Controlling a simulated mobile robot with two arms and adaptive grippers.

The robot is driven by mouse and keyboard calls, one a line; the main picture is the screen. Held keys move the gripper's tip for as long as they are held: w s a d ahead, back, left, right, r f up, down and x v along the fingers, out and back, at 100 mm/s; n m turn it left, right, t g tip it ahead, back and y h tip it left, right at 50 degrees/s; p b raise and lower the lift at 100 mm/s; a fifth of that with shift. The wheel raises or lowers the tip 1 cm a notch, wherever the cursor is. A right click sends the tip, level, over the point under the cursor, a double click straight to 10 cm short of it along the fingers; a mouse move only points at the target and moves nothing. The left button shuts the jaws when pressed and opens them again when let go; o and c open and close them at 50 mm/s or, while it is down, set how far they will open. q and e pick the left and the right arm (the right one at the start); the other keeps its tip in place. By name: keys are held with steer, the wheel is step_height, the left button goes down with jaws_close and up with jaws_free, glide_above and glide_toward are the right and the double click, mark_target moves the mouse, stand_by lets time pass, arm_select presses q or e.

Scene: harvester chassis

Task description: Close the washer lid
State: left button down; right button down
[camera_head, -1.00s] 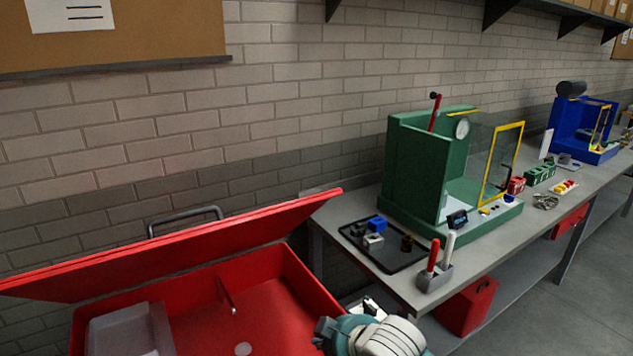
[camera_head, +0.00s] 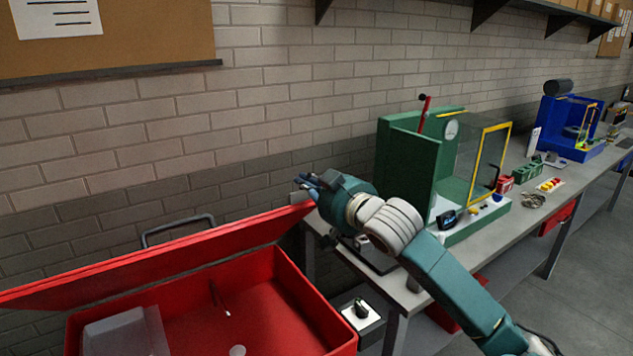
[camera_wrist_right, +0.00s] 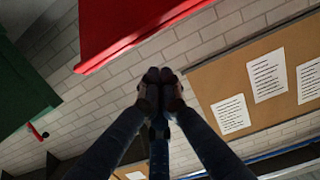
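The washer is a red open-topped tub (camera_head: 315,318) at lower left in the head view. Its red lid (camera_head: 170,262) is raised and tilted above the tub, with a grey handle (camera_head: 178,229) behind it. My right gripper (camera_head: 302,183) is at the lid's upper right corner and hides its tip. In the wrist view the lid (camera_wrist_right: 118,30) lies above and left of the right fingertips (camera_wrist_right: 162,80), which are together with nothing between them. A gap shows between fingertips and lid there. My left gripper is not in view.
A grey bench (camera_head: 410,297) runs along the brick wall at right, bearing a green machine (camera_head: 405,165) with a yellow-framed door. My right arm passes in front of the bench. A grey box (camera_head: 130,332) sits inside the tub. A corkboard (camera_wrist_right: 240,80) hangs on the wall.

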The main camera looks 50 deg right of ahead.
steer(key=shift+p+x, duration=0.45)
steer(key=shift+x, duration=0.65)
steer(key=shift+s+a+f, duration=0.15)
steer(key=shift+s+f, duration=0.2)
steer(key=shift+f, duration=0.25)
arm_select(q)
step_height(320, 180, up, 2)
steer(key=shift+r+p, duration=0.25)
steer(key=shift+p, duration=0.25)
arm_select(e)
steer(key=shift+s+a+f, duration=0.2)
steer(key=shift+s+f, duration=0.65)
steer(key=shift+s, duration=0.2)
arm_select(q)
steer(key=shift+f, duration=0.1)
arm_select(e)
steer(key=shift+f, duration=0.15)
